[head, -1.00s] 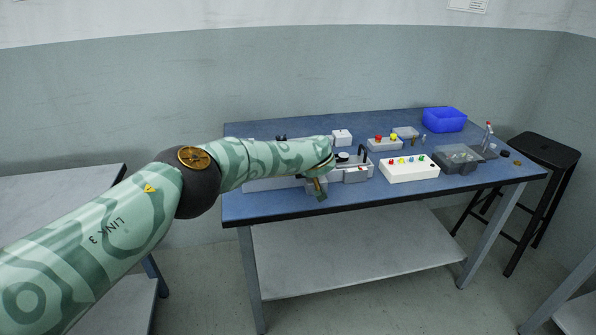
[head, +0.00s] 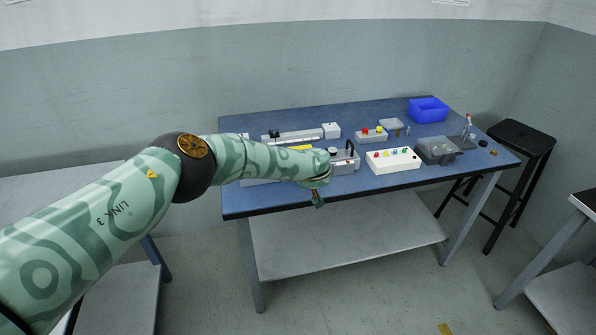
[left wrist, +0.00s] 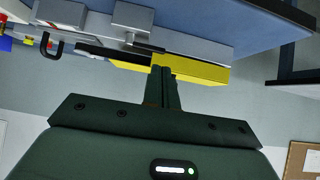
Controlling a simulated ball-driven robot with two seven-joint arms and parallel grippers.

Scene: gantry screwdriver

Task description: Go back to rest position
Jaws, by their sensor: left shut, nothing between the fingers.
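My left arm reaches in from the left in the head view. My arm hides part of the device in the head view. My right gripper is in neither view.
A black stool (head: 522,139) stands at right. Floor in front of the table is clear.

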